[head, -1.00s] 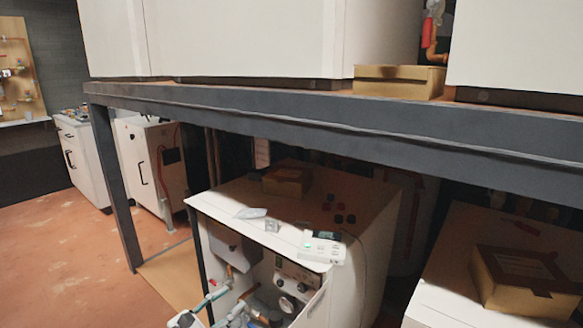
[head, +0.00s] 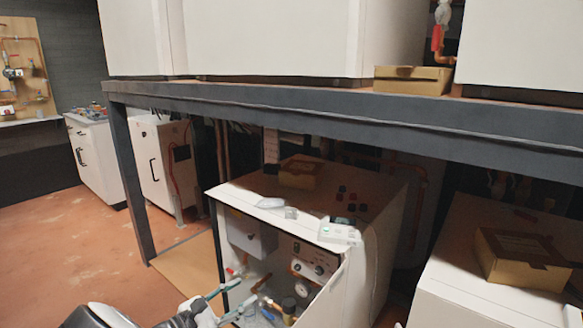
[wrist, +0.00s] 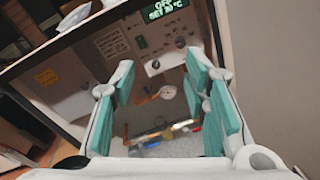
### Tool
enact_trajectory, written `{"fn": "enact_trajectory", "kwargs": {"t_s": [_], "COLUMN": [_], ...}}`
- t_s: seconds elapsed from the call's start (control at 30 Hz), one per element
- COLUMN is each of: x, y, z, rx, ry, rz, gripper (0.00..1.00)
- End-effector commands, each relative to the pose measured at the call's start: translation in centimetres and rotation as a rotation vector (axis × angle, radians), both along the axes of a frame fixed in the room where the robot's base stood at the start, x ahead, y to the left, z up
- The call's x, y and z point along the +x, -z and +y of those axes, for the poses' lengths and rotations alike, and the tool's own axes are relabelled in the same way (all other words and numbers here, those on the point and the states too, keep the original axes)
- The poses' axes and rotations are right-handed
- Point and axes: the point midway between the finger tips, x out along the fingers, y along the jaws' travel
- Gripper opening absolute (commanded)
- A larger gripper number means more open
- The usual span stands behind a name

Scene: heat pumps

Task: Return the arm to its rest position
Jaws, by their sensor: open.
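My gripper (head: 232,298) is at the bottom of the head view, in front of the open-fronted white heat pump unit (head: 377,240) under the grey frame. A dark and white part of my arm reaches in from the lower left. In the wrist view my gripper (wrist: 160,82) shows two teal-padded fingers spread apart, with nothing held between them. Beyond them are the unit's lit display (wrist: 163,15), a round gauge (wrist: 167,92) and pipework, partly hidden by the fingers.
A grey steel beam (head: 330,112) runs above the unit, with a post (head: 131,185) at left. A small white device (head: 340,233) lies on the unit's top. A cardboard box (head: 523,262) sits on the right-hand unit. Open floor (head: 60,245) lies at left.

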Motion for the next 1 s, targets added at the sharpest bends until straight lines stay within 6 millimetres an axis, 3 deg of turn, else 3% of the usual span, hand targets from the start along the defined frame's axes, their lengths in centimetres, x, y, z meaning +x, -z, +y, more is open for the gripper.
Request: {"fn": "enact_trajectory", "kwargs": {"t_s": [0.27,0.53,0.77,1.0], "x": [0.7,0.1,-2.3,-6.5], "y": [-3.0,-8.0,-12.2,-16.8], "z": [-4.5,-12.2,-18.4,-24.2], "rx": [0.142,0.409,0.678,0.976], "ry": [0.143,0.381,0.586,0.782], "rz": [0.030,0.060,0.062,0.022], "gripper": [0.41,0.41,0.41,0.41]}}
